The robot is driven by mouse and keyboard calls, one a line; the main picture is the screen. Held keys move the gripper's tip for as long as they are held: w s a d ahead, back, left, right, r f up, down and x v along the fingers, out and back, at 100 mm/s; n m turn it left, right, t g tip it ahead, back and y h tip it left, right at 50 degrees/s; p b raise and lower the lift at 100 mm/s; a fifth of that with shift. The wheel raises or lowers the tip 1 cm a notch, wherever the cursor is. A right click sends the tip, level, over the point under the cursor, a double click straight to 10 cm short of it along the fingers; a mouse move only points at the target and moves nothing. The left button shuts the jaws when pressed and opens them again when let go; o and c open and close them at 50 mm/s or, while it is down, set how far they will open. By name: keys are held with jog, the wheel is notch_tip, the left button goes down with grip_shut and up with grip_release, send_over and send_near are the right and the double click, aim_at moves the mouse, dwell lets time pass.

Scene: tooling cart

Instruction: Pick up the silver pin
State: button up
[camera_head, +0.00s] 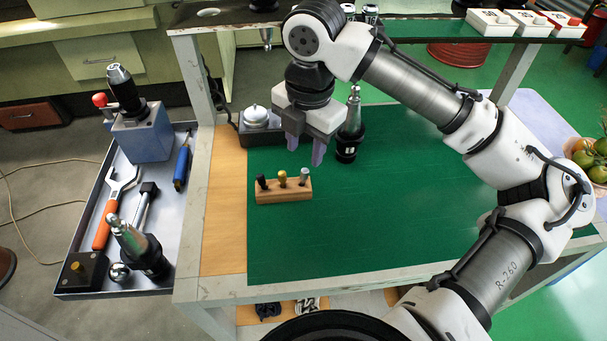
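A small wooden block (285,194) lies on the green mat and holds a row of pins. The silver pin (304,175) stands upright at its right end. A brass pin (282,178) stands in the middle, and a black pin (262,181) at the left end. My gripper (305,154) points down above and behind the block, near the silver pin. Its two purple-grey fingers are spread apart, with nothing seen between them. In this view the right fingertip comes close to the silver pin's top; I cannot tell the height gap.
A black tool holder with a silver tip (350,130) stands just right of my gripper. A grey-black device (257,123) stands behind left. A side tray (175,226) holds tools. The green mat's (400,220) front and right are clear. A shelf (440,30) spans the back.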

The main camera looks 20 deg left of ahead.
aim_at(305, 170)
jog(key=shift+f+p, duration=0.55)
jog(key=shift+f, duration=2.8)
grip_shut()
